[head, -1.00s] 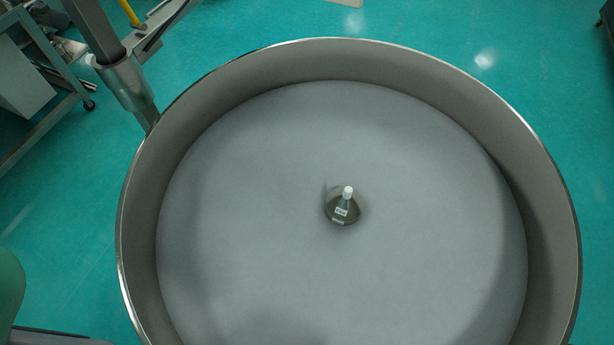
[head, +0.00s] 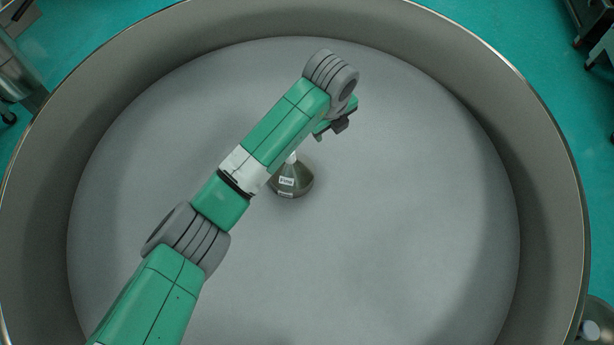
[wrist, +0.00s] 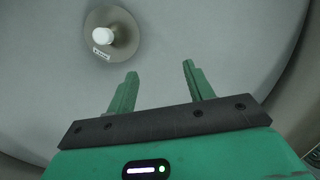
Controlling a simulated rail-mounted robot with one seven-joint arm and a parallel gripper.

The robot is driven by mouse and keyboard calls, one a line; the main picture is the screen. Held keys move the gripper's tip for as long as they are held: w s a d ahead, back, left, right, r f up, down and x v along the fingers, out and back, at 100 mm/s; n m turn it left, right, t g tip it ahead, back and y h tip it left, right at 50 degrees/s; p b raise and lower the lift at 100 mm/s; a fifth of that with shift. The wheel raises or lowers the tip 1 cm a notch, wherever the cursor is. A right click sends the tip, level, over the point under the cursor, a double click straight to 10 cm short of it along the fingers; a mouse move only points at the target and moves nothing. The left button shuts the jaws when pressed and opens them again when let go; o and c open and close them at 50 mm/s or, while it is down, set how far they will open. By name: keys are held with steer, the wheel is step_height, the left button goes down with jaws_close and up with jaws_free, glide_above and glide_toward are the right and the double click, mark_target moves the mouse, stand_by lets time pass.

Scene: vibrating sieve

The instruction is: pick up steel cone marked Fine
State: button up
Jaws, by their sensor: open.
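The steel cone (head: 292,184) stands upright near the middle of the sieve's grey mesh, with a white knob on top and white labels on its side. The label print is too small to read. In the wrist view the cone (wrist: 122,48) is at the upper left, ahead of the fingertips and left of the gap between them. My gripper (wrist: 160,72) is open and empty, with its two green fingers apart. In the head view my arm passes over the sieve and covers part of the cone's left side; the fingers there are mostly hidden behind the wrist.
The round sieve's steel wall (head: 545,170) rises all around the mesh (head: 400,250). The mesh around the cone is bare. A cart (head: 590,25) stands outside the wall at the upper right on the green floor.

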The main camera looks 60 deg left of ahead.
steer(key=g, duration=0.2)
glide_above(291, 166)
steer(key=w, duration=0.1)
steer(key=shift+m+h, duration=0.3)
steer(key=shift+m, duration=0.1)
steer(key=f, duration=0.5)
steer(key=shift+a+f+b, duration=0.1)
steer(key=shift+a+b, duration=0.1)
steer(key=shift+b, duration=0.2)
steer(key=shift+w+a+f, duration=0.1)
steer(key=shift+f, duration=0.85)
steer(key=f, duration=0.2)
steer(key=f+b, duration=0.1)
steer(key=a+f, duration=0.1)
steer(key=f, duration=0.1)
steer(key=shift+s+f, duration=0.25)
steer(key=shift+f, duration=0.1)
jaws_close()
